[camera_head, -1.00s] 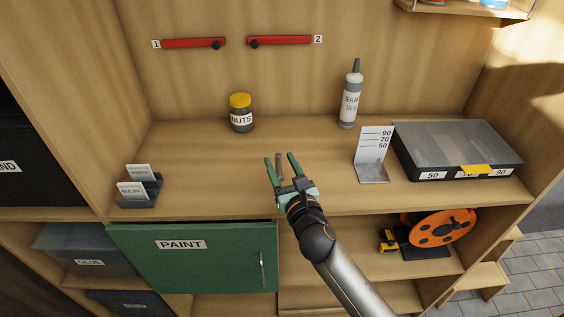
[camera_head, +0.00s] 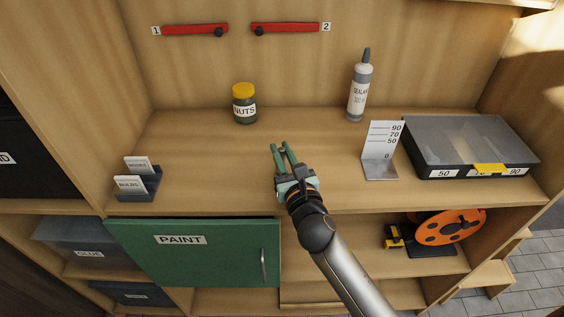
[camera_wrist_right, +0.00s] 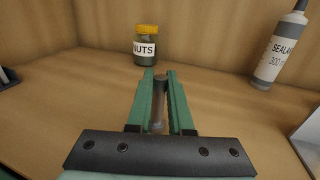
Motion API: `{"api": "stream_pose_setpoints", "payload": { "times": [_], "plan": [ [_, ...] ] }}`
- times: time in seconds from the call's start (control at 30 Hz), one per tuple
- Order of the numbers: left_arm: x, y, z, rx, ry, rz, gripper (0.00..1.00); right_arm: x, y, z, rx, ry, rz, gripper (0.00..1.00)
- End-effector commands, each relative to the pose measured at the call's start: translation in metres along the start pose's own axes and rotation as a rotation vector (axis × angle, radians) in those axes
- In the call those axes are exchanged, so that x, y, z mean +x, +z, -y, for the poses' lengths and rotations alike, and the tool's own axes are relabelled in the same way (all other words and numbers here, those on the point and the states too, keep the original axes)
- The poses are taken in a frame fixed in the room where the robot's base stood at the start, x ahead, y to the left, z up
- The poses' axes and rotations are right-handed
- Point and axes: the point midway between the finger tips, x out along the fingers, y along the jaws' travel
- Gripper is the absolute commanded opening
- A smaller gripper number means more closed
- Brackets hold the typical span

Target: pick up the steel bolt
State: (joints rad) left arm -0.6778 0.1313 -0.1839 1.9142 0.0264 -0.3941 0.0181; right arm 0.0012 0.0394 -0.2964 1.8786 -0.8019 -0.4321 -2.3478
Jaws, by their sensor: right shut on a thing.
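The steel bolt (camera_wrist_right: 158,100) is a grey upright rod with a wider round head, seen between the green fingers in the right wrist view. My right gripper (camera_head: 279,147) is shut on it over the middle of the workbench top; the wrist view also shows this gripper (camera_wrist_right: 159,76). In the head view the fingers hide most of the bolt. I cannot tell whether its lower end touches the bench. My left gripper is not in view.
A nuts jar (camera_head: 244,105) stands behind the gripper and a sealant bottle (camera_head: 359,88) at the back right. A gauge plate (camera_head: 382,150) and a lidded case (camera_head: 465,145) are on the right. Label cards (camera_head: 138,180) stand at the left. The bench between is clear.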

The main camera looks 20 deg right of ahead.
Motion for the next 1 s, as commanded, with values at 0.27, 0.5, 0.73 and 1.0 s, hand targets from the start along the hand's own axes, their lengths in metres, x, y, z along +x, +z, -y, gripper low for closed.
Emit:
{"api": "stream_pose_setpoints", "payload": {
  "times": [0.27, 0.5, 0.73, 1.0],
  "plan": [
    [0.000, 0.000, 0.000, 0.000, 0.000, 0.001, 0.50, 0.000, 0.000, 0.000, 0.000, 0.000, 0.000, 0.00],
    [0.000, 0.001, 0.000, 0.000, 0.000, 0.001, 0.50, 0.000, 0.000, 0.000, -0.001, 0.000, 0.000, 0.00],
    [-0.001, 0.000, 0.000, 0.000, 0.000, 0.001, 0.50, 0.000, 0.001, 0.000, 0.000, 0.000, 0.002, 0.00],
    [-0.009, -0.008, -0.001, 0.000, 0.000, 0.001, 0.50, 0.004, 0.010, 0.005, -0.003, 0.000, 0.002, 0.00]
  ]
}}
